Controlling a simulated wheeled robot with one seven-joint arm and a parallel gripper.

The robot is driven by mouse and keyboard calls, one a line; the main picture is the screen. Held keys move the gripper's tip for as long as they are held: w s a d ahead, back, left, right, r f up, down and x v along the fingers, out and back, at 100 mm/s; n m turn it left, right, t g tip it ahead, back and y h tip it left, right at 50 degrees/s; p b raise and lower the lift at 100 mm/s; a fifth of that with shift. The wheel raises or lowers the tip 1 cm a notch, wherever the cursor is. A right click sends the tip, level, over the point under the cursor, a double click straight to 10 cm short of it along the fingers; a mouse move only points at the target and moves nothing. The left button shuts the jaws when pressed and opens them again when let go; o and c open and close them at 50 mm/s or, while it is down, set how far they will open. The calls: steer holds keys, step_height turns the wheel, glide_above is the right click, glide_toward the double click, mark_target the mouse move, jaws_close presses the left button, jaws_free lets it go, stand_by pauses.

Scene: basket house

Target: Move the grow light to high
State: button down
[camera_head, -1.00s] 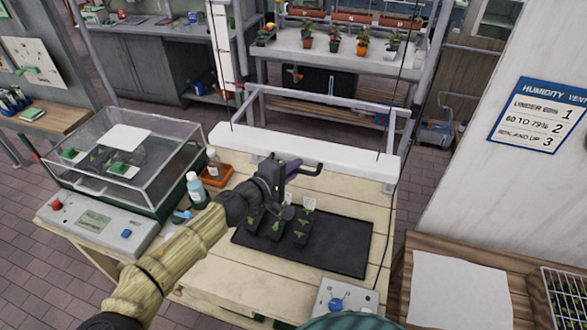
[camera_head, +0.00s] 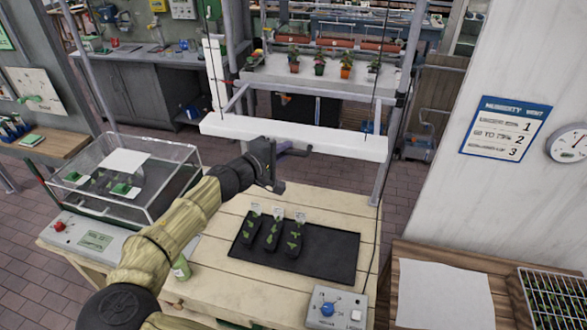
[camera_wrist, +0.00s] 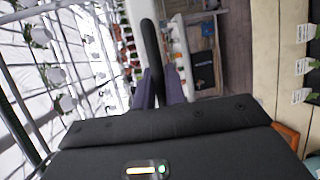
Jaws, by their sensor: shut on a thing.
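The grow light (camera_head: 345,146) is a long white bar hanging level on thin cables above the back of the wooden bench (camera_head: 215,235). My gripper (camera_head: 281,152) is at the middle of the bar's front side, shut on its dark handle (camera_head: 297,152). In the wrist view my gripper's purple fingers (camera_wrist: 160,88) close around the black handle (camera_wrist: 151,45). An upright white strip (camera_head: 215,75) with a small red mark stands behind the bar's left end; its markings are too small to read.
Seedlings (camera_head: 270,234) stand on a black mat (camera_head: 335,252) below. A control box (camera_head: 337,308) with a blue knob is at the front edge. A clear-lidded propagator (camera_head: 165,165) is left; a grey post (camera_head: 392,150) is right of the bar. A humidity sign (camera_head: 505,130) hangs on the wall.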

step_height(320, 180, up, 13)
steer(key=p, duration=0.3)
steer(key=shift+a+p, duration=0.15)
steer(key=shift+p, duration=0.2)
steer(key=c, duration=1.9)
jaws_free()
steer(key=shift+w, duration=0.1)
steer(key=o, duration=0.4)
steer(key=shift+a, duration=0.1)
steer(key=shift+o, duration=0.2)
steer(key=shift+f, duration=0.1)
